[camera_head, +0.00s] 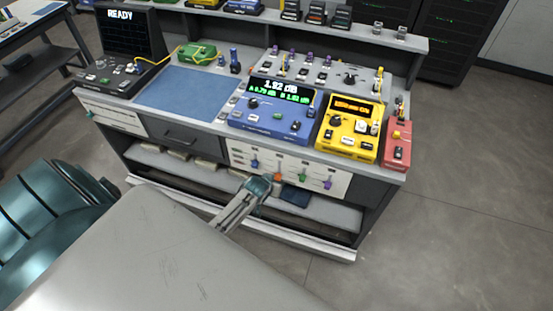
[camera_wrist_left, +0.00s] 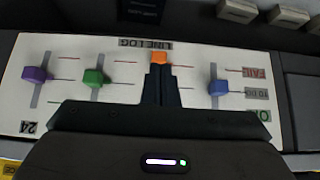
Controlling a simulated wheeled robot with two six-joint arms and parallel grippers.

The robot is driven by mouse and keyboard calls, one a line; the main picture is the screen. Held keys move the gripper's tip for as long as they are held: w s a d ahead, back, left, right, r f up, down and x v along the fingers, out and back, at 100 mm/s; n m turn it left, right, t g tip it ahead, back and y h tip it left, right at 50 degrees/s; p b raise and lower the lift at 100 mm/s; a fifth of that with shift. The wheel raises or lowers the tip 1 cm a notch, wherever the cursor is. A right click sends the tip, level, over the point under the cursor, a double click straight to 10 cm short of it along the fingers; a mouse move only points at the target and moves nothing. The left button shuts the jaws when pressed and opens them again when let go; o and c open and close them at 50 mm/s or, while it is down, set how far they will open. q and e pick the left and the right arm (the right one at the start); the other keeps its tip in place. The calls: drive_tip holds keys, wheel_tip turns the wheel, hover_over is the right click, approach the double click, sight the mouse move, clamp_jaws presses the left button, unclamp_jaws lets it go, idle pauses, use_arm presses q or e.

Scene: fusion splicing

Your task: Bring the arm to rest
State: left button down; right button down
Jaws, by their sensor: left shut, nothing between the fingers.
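My left gripper (camera_head: 260,184) is in front of the white slider panel (camera_head: 240,153) on the bench front. Its fingers (camera_wrist_left: 161,84) are shut and empty in the left wrist view. Their tips are right at the orange slider knob (camera_wrist_left: 159,58); I cannot tell whether they touch it. A blue knob (camera_wrist_left: 219,88) is to the right of the fingers in that view, with green (camera_wrist_left: 94,76) and purple (camera_wrist_left: 37,74) knobs to the left. The head view also shows the orange knob (camera_head: 278,177) just right of the gripper. My right gripper is not in view.
Above the panel sit a blue meter (camera_head: 272,123), a yellow device (camera_head: 347,143) and a red box (camera_head: 397,152). A blue mat (camera_head: 188,88) lies left of them. A lower shelf (camera_head: 325,210) is behind the gripper. Clear floor (camera_head: 460,220) is at the right.

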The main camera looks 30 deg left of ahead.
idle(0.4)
use_arm(q)
drive_tip(key=s+d+f+m+g+b, duration=0.1)
drive_tip(key=s+f+g+b, duration=0.2)
drive_tip(key=s+f, duration=1.5)
drive_tip(key=s+d+f+g, duration=0.1)
drive_tip(key=s+f, duration=0.3)
drive_tip(key=s, duration=0.5)
drive_tip(key=s+d+f+m+g+b, duration=0.1)
drive_tip(key=s+f, duration=0.4)
drive_tip(key=s, duration=0.5)
drive_tip(key=s+d+f+m+g+h+b, duration=0.1)
drive_tip(key=s+f, duration=0.4)
drive_tip(key=s, duration=0.5)
drive_tip(key=shift+f, duration=0.2)
drive_tip(key=shift+w+d, duration=0.1)
drive_tip(key=shift+w, duration=0.05)
